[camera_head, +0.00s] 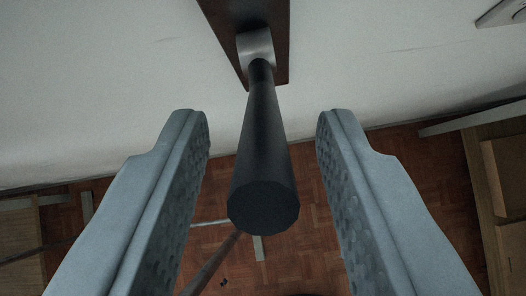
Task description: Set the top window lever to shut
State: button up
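A black cylindrical lever (264,150) sticks out toward me in the middle of the camera view. Its far end meets a silver metal joint (256,47) on a dark brown plate (273,15) against the white wall. My gripper (263,122) is open, with one grey finger on each side of the lever. A gap shows between the lever and each finger, so neither touches it. Whether this is the top window lever cannot be told from this view.
The white wall (120,75) fills the upper part. Below lies a brown parquet floor (310,230). Wooden furniture (490,150) stands at the right, and more wood shows at the lower left. A pale fitting (503,12) is at the upper right.

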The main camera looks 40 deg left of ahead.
jog(key=v, duration=1.5)
jog(key=shift+a, duration=0.1)
